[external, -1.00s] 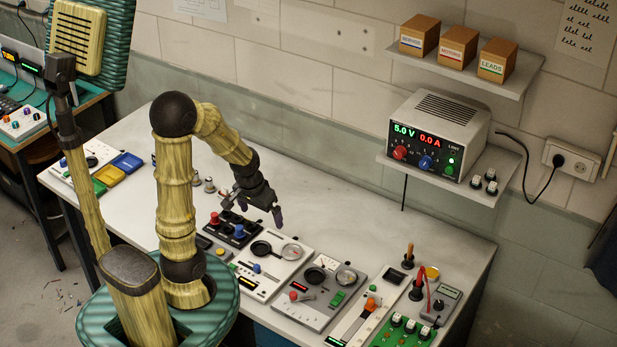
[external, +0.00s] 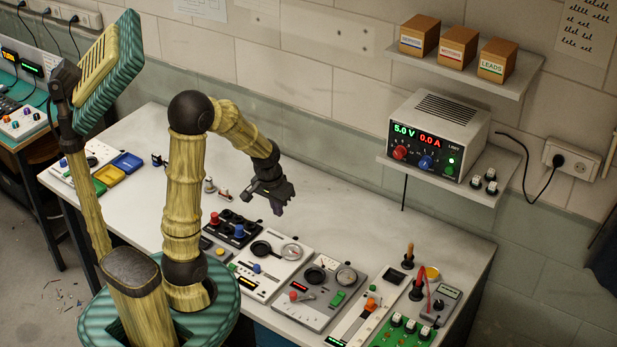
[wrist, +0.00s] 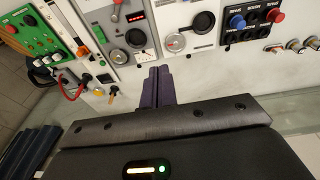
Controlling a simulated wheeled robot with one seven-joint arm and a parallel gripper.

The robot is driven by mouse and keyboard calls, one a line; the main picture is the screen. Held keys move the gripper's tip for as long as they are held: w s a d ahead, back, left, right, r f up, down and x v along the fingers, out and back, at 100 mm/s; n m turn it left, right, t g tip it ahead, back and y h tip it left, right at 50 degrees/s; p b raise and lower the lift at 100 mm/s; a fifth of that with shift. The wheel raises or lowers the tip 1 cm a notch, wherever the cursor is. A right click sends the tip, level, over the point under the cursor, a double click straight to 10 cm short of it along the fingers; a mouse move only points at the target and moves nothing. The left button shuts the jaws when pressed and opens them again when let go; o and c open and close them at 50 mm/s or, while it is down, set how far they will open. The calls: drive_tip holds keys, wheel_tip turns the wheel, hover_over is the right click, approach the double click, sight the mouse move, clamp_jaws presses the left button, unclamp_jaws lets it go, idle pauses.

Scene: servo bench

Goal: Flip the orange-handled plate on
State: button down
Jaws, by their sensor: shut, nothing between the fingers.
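The orange-handled plate is a narrow pale panel (external: 350,322) near the right front of the bench. Its orange handle (external: 371,302) stands at the far part of a long dark slot, and a green-lit display is at its near end. In the wrist view the orange handle (wrist: 82,52) shows at upper left, beside the green board. My gripper (external: 279,207) hangs above the bench, behind and left of the plate, touching nothing. In the wrist view its dark purple fingers (wrist: 159,84) are together and empty.
A grey panel with a red-knobbed lever (external: 293,296) and a white panel with a blue knob (external: 257,268) lie left of the plate. The bench's rear strip is clear.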

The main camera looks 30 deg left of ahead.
sight(372, 302)
drive_tip(key=w+d+f+g+b, duration=0.25)
drive_tip(key=w+d+f, duration=0.25)
drive_tip(key=w+d, duration=0.8)
drive_tip(key=w+d+f+g+b, duration=0.1)
drive_tip(key=d+f, duration=0.3)
drive_tip(key=d, duration=0.4)
drive_tip(key=w+d+f+g+b, duration=0.1)
drive_tip(key=w+d+f, duration=0.1)
drive_tip(key=d+f, duration=0.3)
drive_tip(key=d, duration=0.3)
drive_tip(key=shift+w+f+b, duration=0.2)
drive_tip(key=shift+b, duration=0.1)
drive_tip(key=p+x, duration=0.1)
drive_tip(key=x, duration=0.3)
drive_tip(key=p+x, duration=0.2)
drive_tip(key=x, duration=0.3)
drive_tip(key=shift+s+a+f, duration=0.15)
drive_tip(key=shift+s+f, duration=0.05)
drive_tip(key=shift+s, duration=0.1)
drive_tip(key=s+p, duration=0.2)
drive_tip(key=shift+s, duration=0.4)
drive_tip(key=shift+s+f, duration=0.25)
drive_tip(key=shift+s, duration=0.3)
drive_tip(key=shift+s, duration=0.15)
